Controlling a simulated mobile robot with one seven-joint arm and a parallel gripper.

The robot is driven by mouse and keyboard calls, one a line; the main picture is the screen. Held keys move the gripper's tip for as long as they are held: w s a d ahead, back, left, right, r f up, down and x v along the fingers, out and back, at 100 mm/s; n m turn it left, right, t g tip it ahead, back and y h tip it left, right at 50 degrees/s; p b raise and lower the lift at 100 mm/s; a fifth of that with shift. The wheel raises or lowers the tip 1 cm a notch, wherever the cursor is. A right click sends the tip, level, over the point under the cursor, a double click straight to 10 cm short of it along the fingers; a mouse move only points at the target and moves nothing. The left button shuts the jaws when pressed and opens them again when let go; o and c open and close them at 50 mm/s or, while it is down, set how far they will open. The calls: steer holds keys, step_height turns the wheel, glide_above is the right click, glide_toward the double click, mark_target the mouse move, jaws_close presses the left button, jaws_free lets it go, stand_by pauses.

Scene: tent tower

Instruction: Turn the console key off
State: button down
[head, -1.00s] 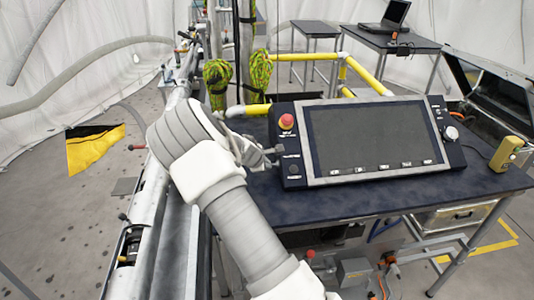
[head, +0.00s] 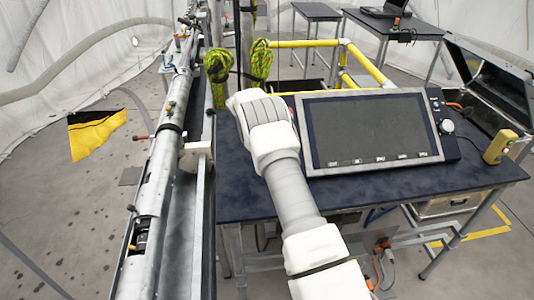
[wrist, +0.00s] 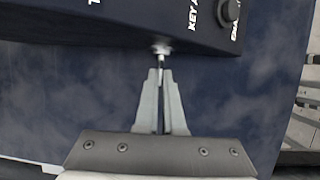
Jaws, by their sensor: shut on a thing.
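The console (head: 311,168) with a large dark screen stands on the dark blue table. In the wrist view, the console's dark side face (wrist: 110,25) fills the top, with white lettering beginning "KEY". A small silver key (wrist: 161,49) sticks out of its lower edge. My gripper (wrist: 161,72) is shut on the key's outer end, its fingertips just below the console's edge. In the head view, my arm hides the gripper, the key and the console's left panel. How far the key is turned cannot be told.
A round black knob (wrist: 229,10) sits on the console right of the key. A yellow handheld device (head: 499,147) stands right of the console on the table (head: 400,190). A long metal rail (head: 152,200) runs along the left. Yellow railing (head: 355,60) stands behind the console.

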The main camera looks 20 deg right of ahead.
steer(key=shift+g, duration=0.5)
stand_by(0.3)
steer(key=c, duration=1)
jaws_free()
steer(key=shift+w, duration=0.1)
steer(key=v, duration=1.7)
steer(key=shift+r, duration=0.2)
steer(key=shift+d+r, duration=0.1)
